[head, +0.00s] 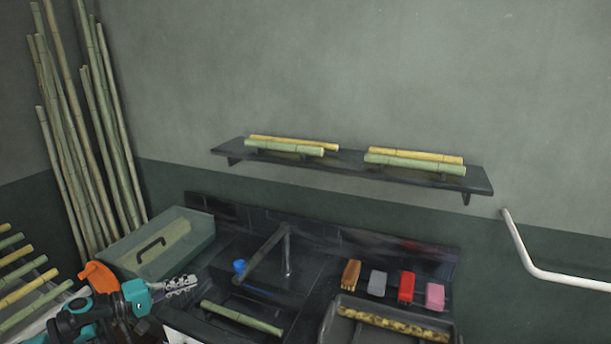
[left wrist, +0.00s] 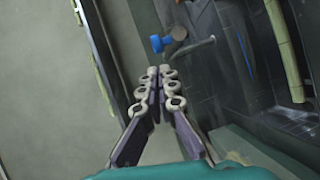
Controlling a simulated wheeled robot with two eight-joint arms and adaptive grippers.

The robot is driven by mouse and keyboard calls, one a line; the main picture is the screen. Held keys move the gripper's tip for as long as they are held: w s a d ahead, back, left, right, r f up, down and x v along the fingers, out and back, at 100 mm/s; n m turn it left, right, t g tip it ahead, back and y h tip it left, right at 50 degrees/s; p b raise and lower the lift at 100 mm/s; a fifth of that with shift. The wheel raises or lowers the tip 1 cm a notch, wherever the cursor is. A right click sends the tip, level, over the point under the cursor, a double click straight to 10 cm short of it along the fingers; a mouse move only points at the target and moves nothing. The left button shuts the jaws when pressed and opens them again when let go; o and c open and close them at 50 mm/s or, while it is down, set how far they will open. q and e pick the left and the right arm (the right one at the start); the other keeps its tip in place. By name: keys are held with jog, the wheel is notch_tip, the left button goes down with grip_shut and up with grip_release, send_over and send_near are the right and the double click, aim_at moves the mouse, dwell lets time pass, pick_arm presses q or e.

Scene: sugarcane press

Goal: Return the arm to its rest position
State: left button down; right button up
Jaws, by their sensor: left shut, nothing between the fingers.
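My left gripper (head: 180,285) is at the lower left in the head view, in front of the grey-green box and to the left of the sink. Its fingers are shut and hold nothing. In the left wrist view the gripper (left wrist: 158,75) shows its two fingers together at the tips, pointing toward the faucet area with its blue part (left wrist: 157,44). My right gripper is not in view.
A black counter holds a faucet (head: 287,250), a sink with a green cane (head: 241,318), several brushes and sponges (head: 406,288), and a tray with a cane (head: 392,326). A grey-green box (head: 197,236) stands close behind my gripper. A wall shelf (head: 352,168) bears canes.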

pick_arm(q)
jog(key=s+d+f+m+g+y, duration=0.1)
jog(key=s+d+g+y, duration=0.15)
jog(key=s+d, duration=0.45)
jog(key=s+d+m+g+y, duration=0.2)
jog(key=s+d+y, duration=0.1)
jog(key=d, duration=0.8)
jog(key=s+d+f+m+y, duration=0.1)
jog(key=s+f+m+y, duration=0.1)
jog(key=s, duration=0.6)
jog(key=s+f+m+y, duration=0.2)
jog(key=s+m+y, duration=0.1)
jog(key=s, duration=0.4)
jog(key=shift+s+d+f+y, duration=0.35)
jog(key=shift+f, duration=0.05)
